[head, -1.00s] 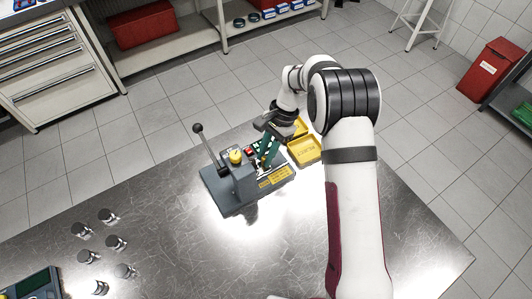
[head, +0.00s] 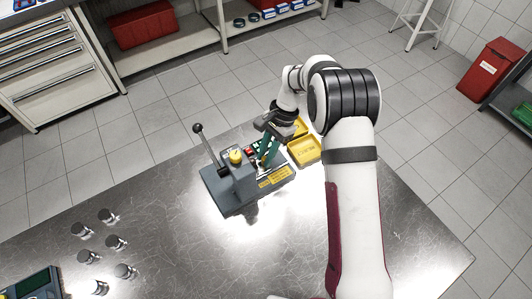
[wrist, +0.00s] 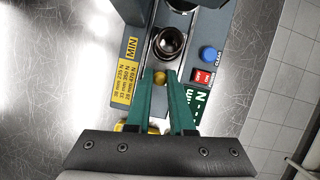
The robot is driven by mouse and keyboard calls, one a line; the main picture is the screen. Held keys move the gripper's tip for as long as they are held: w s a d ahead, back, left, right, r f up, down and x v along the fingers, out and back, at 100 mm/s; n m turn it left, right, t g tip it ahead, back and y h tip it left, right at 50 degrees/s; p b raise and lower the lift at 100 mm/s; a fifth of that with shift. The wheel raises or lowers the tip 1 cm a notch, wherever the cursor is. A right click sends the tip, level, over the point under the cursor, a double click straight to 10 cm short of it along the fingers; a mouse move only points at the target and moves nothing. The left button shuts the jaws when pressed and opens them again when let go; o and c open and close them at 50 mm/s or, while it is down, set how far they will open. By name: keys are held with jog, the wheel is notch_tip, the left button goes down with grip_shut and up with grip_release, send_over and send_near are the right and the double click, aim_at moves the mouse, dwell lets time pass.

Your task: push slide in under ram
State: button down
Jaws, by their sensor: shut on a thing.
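The grey bench press (head: 238,184) stands on the steel table with a lever and a yellow cap on top. In the wrist view, its slide carries a dark round part with a bore (wrist: 169,42) in a bright metal channel. A small brass knob (wrist: 160,77) sits at the slide's near end. My gripper (wrist: 160,80) has its teal fingers shut on this knob; it also shows in the head view (head: 268,160), to the right of the press column. The round part lies just short of the press body at the top of the wrist view. The ram's tip is not clearly seen.
Yellow bins (head: 304,150) stand right of the press. A blue button (wrist: 208,53) and a red switch (wrist: 203,76) sit beside the channel. Several metal pistons (head: 115,242) stand on the table at left. The table front is clear.

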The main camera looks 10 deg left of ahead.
dwell(0.3)
jog(key=shift+s+a, duration=1.7)
jog(key=shift+a, duration=0.05)
jog(key=c, duration=0.8)
grip_release()
jog(key=v, duration=1.6)
jog(key=shift+d+f, duration=0.1)
